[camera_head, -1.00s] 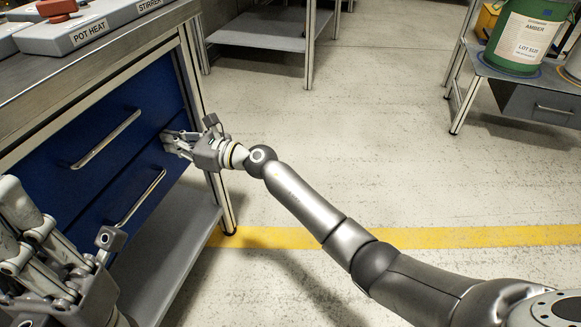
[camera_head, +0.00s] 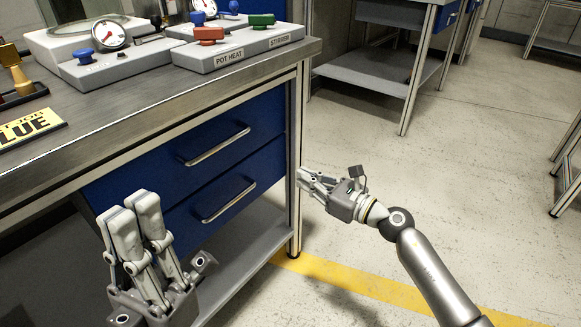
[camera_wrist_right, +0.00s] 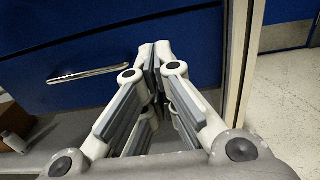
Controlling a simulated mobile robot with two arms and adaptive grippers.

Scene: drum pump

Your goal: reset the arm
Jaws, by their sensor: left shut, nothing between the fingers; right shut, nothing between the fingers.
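My right gripper (camera_head: 304,180) is at the right front leg of the workbench, right of the blue drawers. It is shut and empty, its fingers pointing left toward the bench. In the right wrist view its fingertips (camera_wrist_right: 155,52) meet in front of a blue drawer front, with nothing between them. My left gripper (camera_head: 131,207) is at the lower left of the head view, in front of the bench. Its fingers point up, shut and empty. Most of the left arm is out of view.
The upper drawer handle (camera_head: 217,146) and lower drawer handle (camera_head: 229,201) are close to both grippers; both drawers look closed. The bench top (camera_head: 150,105) holds a POT HEAT and STIRRER control box (camera_head: 228,52). Open floor (camera_head: 480,190) lies to the right.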

